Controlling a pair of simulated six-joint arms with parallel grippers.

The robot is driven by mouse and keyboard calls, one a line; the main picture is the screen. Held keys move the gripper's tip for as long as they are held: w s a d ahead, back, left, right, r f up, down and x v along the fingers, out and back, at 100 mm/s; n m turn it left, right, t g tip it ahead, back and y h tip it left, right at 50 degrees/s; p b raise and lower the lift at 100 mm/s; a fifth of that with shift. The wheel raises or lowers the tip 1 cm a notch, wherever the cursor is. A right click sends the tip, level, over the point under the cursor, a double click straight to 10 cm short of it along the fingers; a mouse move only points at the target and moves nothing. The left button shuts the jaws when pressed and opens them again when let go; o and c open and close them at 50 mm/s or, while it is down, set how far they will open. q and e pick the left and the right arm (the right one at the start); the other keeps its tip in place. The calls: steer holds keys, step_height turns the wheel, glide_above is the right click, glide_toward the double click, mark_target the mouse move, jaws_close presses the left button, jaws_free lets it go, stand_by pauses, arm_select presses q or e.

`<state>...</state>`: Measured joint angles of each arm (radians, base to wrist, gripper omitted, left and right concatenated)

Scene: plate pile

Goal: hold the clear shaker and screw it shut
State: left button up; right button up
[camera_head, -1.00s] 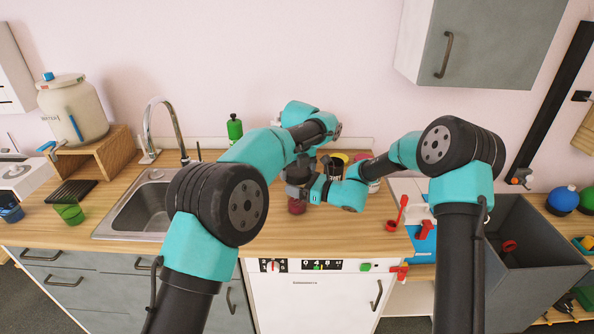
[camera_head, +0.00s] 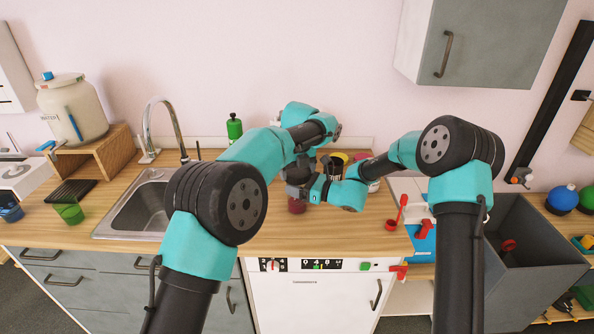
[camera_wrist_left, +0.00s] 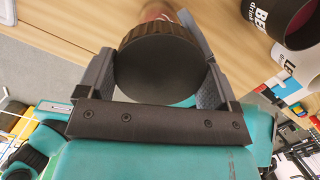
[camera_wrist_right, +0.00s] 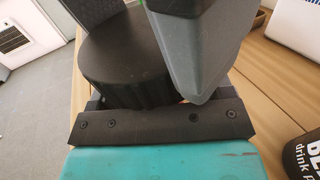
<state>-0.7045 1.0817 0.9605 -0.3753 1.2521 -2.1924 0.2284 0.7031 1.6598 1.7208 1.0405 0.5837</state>
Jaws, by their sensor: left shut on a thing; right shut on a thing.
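The shaker (camera_head: 297,206) stands upright on the counter, with a reddish body showing below my grippers in the head view. Its black ribbed lid (camera_wrist_left: 157,68) sits between the two fingers of my left gripper (camera_wrist_left: 155,50) in the left wrist view, and the fingers are shut on it from above. My right gripper (camera_head: 312,190) comes in from the right, lower down, and is shut on the shaker's body. In the right wrist view the lid (camera_wrist_right: 124,62) shows close up above the gripper's base. The right fingertips and the seam between lid and body are hidden there.
Dark and white lettered tubs (camera_wrist_left: 290,22) stand close beside the shaker. A green bottle (camera_head: 234,128) stands at the back of the counter. The sink (camera_head: 140,208) lies to the left and a grey bin (camera_head: 535,245) to the right. The front counter (camera_head: 340,238) is clear.

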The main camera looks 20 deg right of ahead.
arm_select(q)
steer(key=shift+f, duration=0.65)
arm_select(e)
steer(key=shift+a+r, duration=0.15)
steer(key=shift+r, duration=0.25)
arm_select(q)
steer(key=o, duration=0.6)
steer(key=shift+a, duration=0.1)
steer(key=shift+s+r, duration=0.15)
steer(key=shift+r, duration=1)
steer(key=shift+s+r, duration=0.1)
steer(key=shift+r, duration=1)
arm_select(e)
steer(key=shift+f, duration=0.25)
arm_select(q)
steer(key=shift+r, duration=0.1)
steer(key=c, duration=1.5)
steer(key=shift+o, duration=0.2)
